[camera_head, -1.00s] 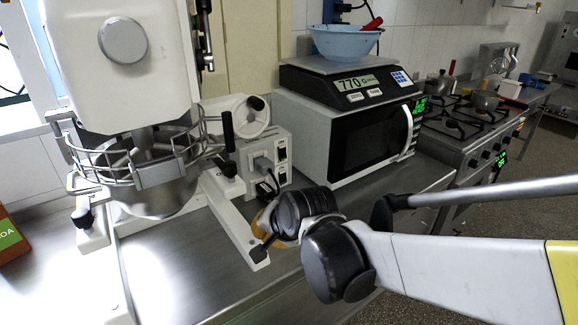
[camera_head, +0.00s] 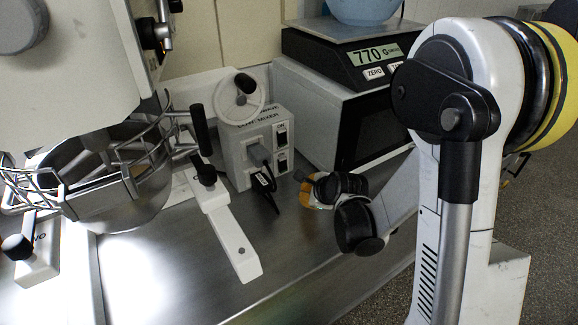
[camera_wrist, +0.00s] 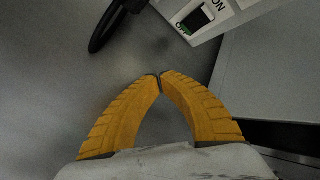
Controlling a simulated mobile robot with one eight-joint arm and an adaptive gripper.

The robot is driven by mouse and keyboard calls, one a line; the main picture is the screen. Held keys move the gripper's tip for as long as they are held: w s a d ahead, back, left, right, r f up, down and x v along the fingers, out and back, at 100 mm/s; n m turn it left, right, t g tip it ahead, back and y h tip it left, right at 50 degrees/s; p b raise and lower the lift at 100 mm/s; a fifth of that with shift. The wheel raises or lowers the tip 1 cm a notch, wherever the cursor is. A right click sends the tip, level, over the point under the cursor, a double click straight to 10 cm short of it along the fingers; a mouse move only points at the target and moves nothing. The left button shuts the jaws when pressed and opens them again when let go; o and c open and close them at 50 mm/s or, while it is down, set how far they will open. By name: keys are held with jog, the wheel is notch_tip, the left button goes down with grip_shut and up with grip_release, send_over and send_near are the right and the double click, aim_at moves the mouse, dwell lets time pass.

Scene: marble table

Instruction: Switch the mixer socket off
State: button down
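The mixer socket is on a white socket box (camera_head: 240,160) standing on the steel counter beside the mixer. Its front has two dark rocker switches, an upper one (camera_head: 281,135) and a lower one (camera_head: 281,161). A grey plug (camera_head: 262,157) sits to the left of the switches, with black cable below. In the wrist view, part of the box (camera_wrist: 232,14) shows at the top, with one switch (camera_wrist: 196,19) and green beside it. My gripper (camera_wrist: 160,79) is shut and empty, its orange fingertips together, below and apart from the switch. In the head view my gripper (camera_head: 303,180) is small beside the box.
The mixer (camera_head: 75,75) with its steel bowl (camera_head: 105,200) stands left. A microwave (camera_head: 335,110) with a scale (camera_head: 350,52) on it stands right, close to the box. A white mixer leg (camera_head: 232,235) lies in front. My arm hides the right side.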

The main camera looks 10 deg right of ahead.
aim_at(283, 165)
jog(key=shift+s+a, duration=0.1)
jog(key=shift+w+a+f, duration=0.2)
jog(key=shift+w+a, duration=0.25)
jog(key=shift+w, duration=0.95)
jog(key=shift+w+a+f, duration=0.2)
jog(key=shift+w+a, duration=0.2)
jog(key=shift+w, duration=1)
jog(key=shift+w+a+f, duration=0.2)
jog(key=shift+w+a, duration=0.25)
jog(key=shift+w, duration=0.95)
jog(key=shift+w, duration=0.1)
jog(key=shift+w+a, duration=0.15)
jog(key=shift+w, duration=0.15)
jog(key=shift+w+a+f, duration=0.1)
jog(key=shift+w, duration=0.2)
jog(key=shift+s+b, duration=0.15)
jog(key=shift+b, duration=0.15)
jog(key=shift+s+d, duration=0.25)
jog(key=shift+s, duration=0.35)
